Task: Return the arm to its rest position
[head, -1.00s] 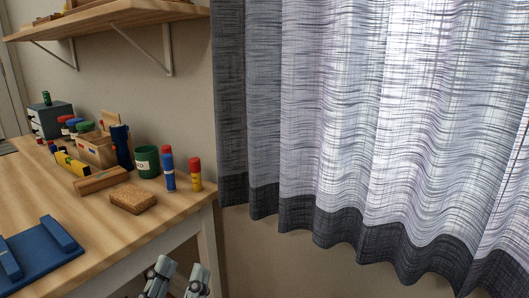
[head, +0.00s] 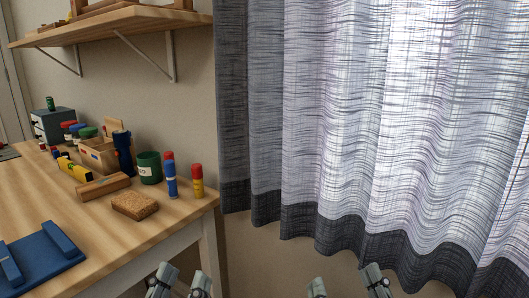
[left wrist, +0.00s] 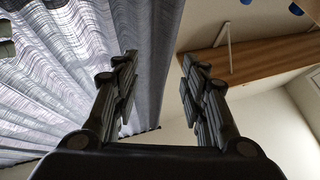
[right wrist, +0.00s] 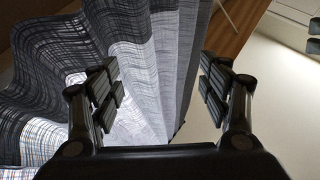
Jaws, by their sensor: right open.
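My left gripper (head: 180,282) is at the bottom of the head view, just off the right front corner of the desk. Its fingers are apart with nothing between them; in the left wrist view (left wrist: 157,90) they stand open against the wall and curtain. My right gripper (head: 349,286) is further right at the bottom edge of the head view, below the curtain. It is open and empty, and in the right wrist view (right wrist: 160,85) its fingers are apart in front of the curtain. Neither gripper touches anything that shows.
The wooden desk (head: 110,225) at left holds a blue tray (head: 40,258), a cork block (head: 134,205), a green cup (head: 149,168), glue sticks and several jars. A shelf (head: 120,28) hangs above. A grey curtain (head: 370,130) fills the right side.

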